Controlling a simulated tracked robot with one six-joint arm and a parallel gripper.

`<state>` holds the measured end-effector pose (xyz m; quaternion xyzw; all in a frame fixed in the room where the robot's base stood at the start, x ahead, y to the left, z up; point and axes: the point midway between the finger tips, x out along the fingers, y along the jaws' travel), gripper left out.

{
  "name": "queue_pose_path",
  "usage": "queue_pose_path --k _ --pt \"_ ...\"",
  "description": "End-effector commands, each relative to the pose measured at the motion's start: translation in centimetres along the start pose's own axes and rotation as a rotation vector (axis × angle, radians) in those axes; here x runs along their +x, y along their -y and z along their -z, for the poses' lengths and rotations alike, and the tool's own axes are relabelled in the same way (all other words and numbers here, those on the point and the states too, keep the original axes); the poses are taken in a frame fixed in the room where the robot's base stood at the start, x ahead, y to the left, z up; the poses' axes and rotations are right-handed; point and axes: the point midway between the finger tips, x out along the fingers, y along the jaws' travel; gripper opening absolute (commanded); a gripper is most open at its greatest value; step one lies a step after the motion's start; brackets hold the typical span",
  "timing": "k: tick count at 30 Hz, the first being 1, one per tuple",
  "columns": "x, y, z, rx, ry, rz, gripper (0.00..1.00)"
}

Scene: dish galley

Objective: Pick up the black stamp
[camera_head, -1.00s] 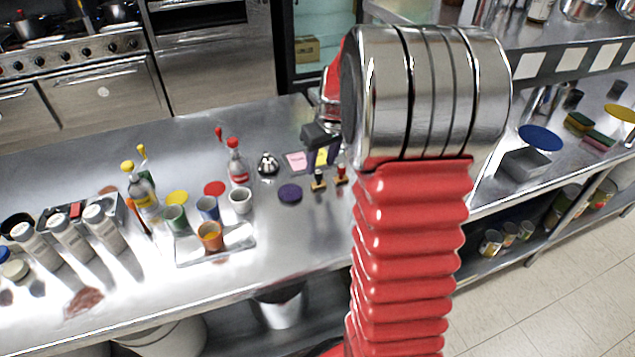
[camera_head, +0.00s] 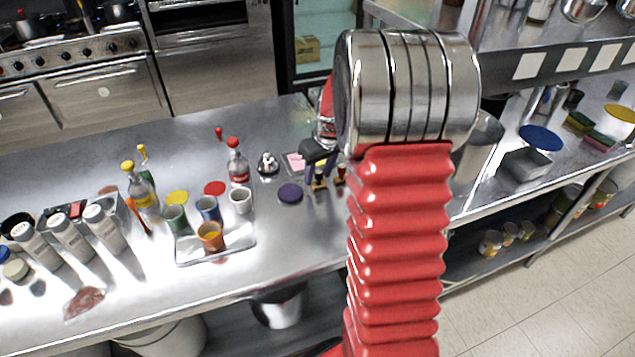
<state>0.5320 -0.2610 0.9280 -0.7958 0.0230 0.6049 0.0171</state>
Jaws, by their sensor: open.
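A small stamp with a dark handle and a light wooden base (camera_head: 319,186) stands on the steel counter; it looks like the black stamp. A second stamp with a red handle (camera_head: 341,177) stands just right of it. My gripper (camera_head: 320,174) is open, with its dark fingers pointing down over the dark-handled stamp. The fingers cover part of the handle, and I cannot tell whether they touch it.
A purple round pad (camera_head: 290,193) lies left of the stamps. A bell (camera_head: 267,164) and pink notes (camera_head: 295,161) are behind it. A tray with cups (camera_head: 246,245) and several bottles stand further left. The front counter edge is nearby.

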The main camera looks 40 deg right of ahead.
Motion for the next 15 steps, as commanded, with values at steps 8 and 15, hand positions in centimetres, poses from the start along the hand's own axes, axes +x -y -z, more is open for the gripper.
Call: queue_pose_path --k 8,15 --pt "-0.03 -0.02 -0.01 0.001 0.000 0.000 0.40" --pt "-0.04 -0.02 -0.01 0.001 0.000 0.000 0.25"
